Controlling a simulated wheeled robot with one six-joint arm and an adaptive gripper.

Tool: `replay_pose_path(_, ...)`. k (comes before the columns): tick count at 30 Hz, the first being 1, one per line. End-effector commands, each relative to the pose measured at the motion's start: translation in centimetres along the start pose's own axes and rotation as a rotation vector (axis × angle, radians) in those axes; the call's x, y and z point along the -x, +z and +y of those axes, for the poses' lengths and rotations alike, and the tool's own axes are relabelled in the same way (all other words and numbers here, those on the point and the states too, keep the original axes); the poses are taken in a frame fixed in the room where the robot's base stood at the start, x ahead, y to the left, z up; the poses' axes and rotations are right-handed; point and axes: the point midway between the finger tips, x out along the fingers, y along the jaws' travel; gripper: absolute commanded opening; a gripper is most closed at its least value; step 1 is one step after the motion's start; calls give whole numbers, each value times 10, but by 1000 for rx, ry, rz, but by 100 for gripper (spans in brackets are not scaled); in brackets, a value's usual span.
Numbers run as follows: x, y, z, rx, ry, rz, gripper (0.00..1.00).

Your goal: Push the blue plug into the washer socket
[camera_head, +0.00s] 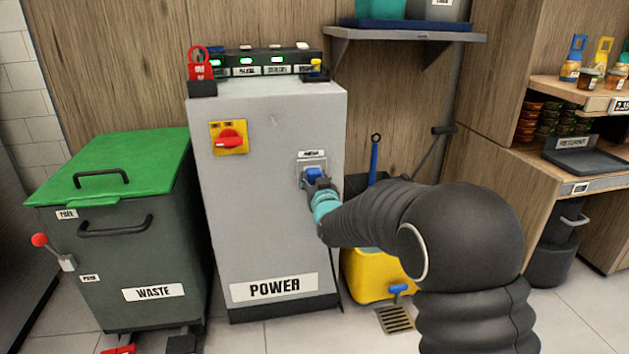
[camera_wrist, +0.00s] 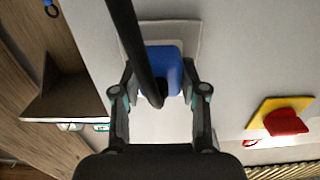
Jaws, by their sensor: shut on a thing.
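The blue plug (camera_head: 313,174) is at the grey power cabinet's front, in front of the washer socket's pale plate (camera_head: 303,164). My gripper (camera_head: 318,187) reaches it from the right and is shut on it. In the wrist view, the blue plug (camera_wrist: 166,57) sits between the two fingers of my gripper (camera_wrist: 160,85), with the pale socket plate (camera_wrist: 190,30) behind it. A black cable crosses in front of the plug. The socket opening is hidden, and I cannot tell how deep the plug sits. The small label above the socket is too blurred to read.
The cabinet (camera_head: 265,220) has a red rotary switch on a yellow plate (camera_head: 229,138), also in the wrist view (camera_wrist: 283,118). A green-lidded waste bin (camera_head: 110,230) stands left. A yellow bucket (camera_head: 370,277) stands right, below my arm. A shelf (camera_head: 405,35) hangs above.

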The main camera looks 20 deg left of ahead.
Motion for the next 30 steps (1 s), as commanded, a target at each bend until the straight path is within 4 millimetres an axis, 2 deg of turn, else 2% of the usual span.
replay_pose_path(5,-3,0,0,0,0,0,12)
replay_pose_path(6,-3,0,0,0,0,0,48)
replay_pose_path(9,-3,0,0,0,0,0,72)
replay_pose_path(18,-3,0,0,0,0,0,72)
replay_pose_path(22,4,-1,0,0,0,1,72)
replay_pose_path(26,21,-1,0,0,0,-1,72)
replay_pose_path(30,48,-1,0,0,0,0,72)
